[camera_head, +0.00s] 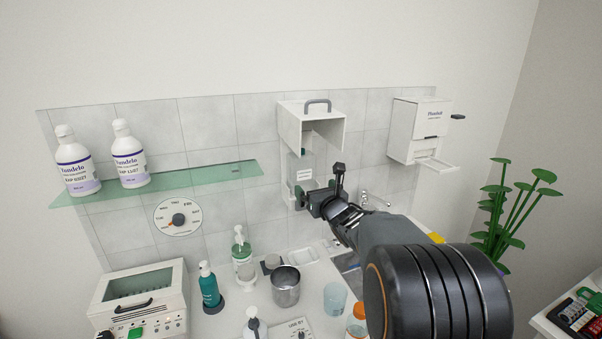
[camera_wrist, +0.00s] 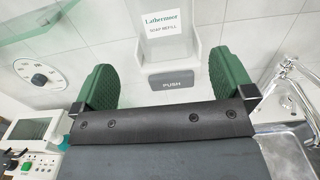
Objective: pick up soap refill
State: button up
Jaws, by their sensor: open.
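The soap refill (camera_head: 300,168) is a pale, see-through pouch or bottle with a white label. It sits in the wall dispenser (camera_head: 312,123), whose white cover is raised, with a grey handle on top. In the wrist view the label on the refill (camera_wrist: 166,22) reads "Lathermoor soap refill", above a grey push bar (camera_wrist: 171,80). My gripper (camera_head: 316,192) is in front of the lower part of the dispenser. In the wrist view its green fingers (camera_wrist: 161,72) are wide apart, one on each side of the push bar, with nothing held between them. Contact with the refill cannot be told.
A glass shelf (camera_head: 210,174) with two white bottles (camera_head: 75,165) is at the left. A towel dispenser (camera_head: 418,130) hangs at the right. Below are a steel cup (camera_head: 286,290), a teal pump bottle (camera_head: 209,288) and a tap (camera_wrist: 285,78) over a sink (camera_wrist: 285,150).

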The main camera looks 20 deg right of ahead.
aim_at(305, 175)
jog(key=w+p, duration=0.2)
jog(key=w, duration=0.6)
jog(key=shift+d+p, duration=0.15)
jog(key=shift+p, duration=0.15)
jog(key=w+p, duration=0.3)
jog(key=w, duration=0.1)
jog(key=shift+d, duration=0.15)
jog(key=shift+w+f+p, duration=0.15)
jog(key=shift+w+p, duration=0.2)
jog(key=shift+w, duration=0.2)
jog(key=c, duration=0.7)
jog(key=shift+s+b, duration=0.1)
jog(key=shift+b, duration=0.2)
